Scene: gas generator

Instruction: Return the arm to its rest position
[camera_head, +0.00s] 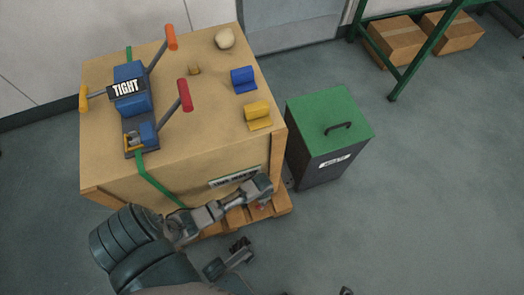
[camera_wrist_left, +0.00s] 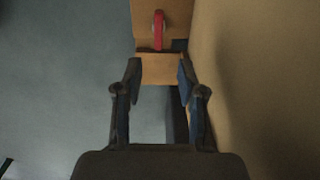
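My left arm (camera_head: 200,215) comes in from the lower left and reaches along the crate's front side, low by the pallet. In the left wrist view my left gripper (camera_wrist_left: 159,68) has its two fingers apart with nothing between them. The crate wall (camera_wrist_left: 270,85) is close on its right, and the floor is on its left. A red piece (camera_wrist_left: 159,30) on a wooden surface lies beyond the fingertips. In the head view a dark jointed part (camera_head: 230,258) shows at the bottom; I cannot tell which arm it belongs to, so the right gripper is unclear.
The crate (camera_head: 205,125) carries a blue strap ratchet (camera_head: 133,95) with a "TIGHT" label, blue (camera_head: 243,79) and yellow (camera_head: 258,115) pieces and a stone-like lump (camera_head: 224,39). A green-lidded bin (camera_head: 328,118) stands right of the crate. Floor at right is clear.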

